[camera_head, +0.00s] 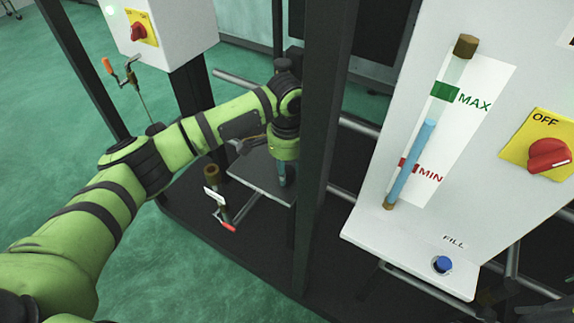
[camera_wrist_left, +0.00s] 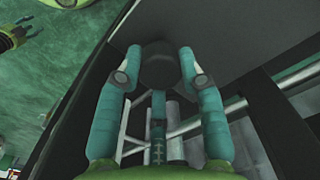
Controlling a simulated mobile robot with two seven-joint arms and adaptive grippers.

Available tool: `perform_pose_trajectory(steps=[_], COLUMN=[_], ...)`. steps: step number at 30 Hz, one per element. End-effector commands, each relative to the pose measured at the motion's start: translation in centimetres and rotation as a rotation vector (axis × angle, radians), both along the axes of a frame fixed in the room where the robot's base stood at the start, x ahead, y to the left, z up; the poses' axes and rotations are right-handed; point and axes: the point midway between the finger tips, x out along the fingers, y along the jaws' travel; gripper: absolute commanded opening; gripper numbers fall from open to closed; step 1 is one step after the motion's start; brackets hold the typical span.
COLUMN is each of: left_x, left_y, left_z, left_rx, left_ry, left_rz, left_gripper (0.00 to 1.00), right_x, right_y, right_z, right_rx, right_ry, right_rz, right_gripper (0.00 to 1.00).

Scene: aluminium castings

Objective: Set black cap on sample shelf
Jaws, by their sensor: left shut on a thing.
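The black cap (camera_wrist_left: 159,66) is a dark round piece between the two teal fingertips of my left gripper (camera_wrist_left: 160,58) in the left wrist view. The gripper is shut on it. In the head view my left gripper (camera_head: 283,172) points down by the right part of a small grey plate (camera_head: 252,174), which appears to be the sample shelf. The cap cannot be made out in the head view. I cannot tell whether the cap touches the shelf.
A dark upright post (camera_head: 325,130) stands just right of the gripper. A white panel with a level gauge (camera_head: 411,165) and blue fill cap (camera_head: 442,264) is at right.

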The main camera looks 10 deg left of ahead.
Motion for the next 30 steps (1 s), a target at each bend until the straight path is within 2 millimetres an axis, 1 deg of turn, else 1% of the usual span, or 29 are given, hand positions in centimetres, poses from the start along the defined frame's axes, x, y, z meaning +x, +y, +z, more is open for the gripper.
perform_pose_trajectory(steps=[1,12,13,14,15,25,28,30], left_x=[0.0,0.0,0.0,0.0,0.0,0.0,0.0,0.1], left_y=[0.0,0.0,0.0,0.0,0.0,0.0,0.0,-0.1], left_z=[-0.2,-0.7,-0.7,-0.7,-0.7,-0.6,0.1,1.2], left_rx=[0.0,-0.001,-0.001,-0.001,-0.001,0.0,-0.002,-0.004], left_ry=[0.0,-0.001,-0.001,-0.002,-0.002,-0.002,-0.002,-0.005], left_rz=[-0.001,-0.001,-0.001,-0.001,-0.001,-0.001,-0.001,-0.002], left_gripper=[0.16,0.16,0.43,0.55,0.62,0.62,0.62,0.62], right_x=[0.0,0.0,0.0,0.0,0.0,0.0,0.0,0.0], right_y=[0.0,0.1,0.1,0.1,0.1,0.5,0.5,0.5], right_z=[0.3,0.3,0.2,0.2,0.2,0.2,-0.1,-0.5], right_rx=[0.0,0.001,0.001,0.002,0.002,0.007,0.006,0.006], right_ry=[0.0,-0.001,-0.001,-0.001,-0.001,-0.002,-0.002,-0.002], right_rz=[0.0,0.0,0.0,0.0,0.0,0.0,0.001,0.001], right_gripper=[0.48,0.48,0.48,0.48,0.48,0.48,0.48,0.48])
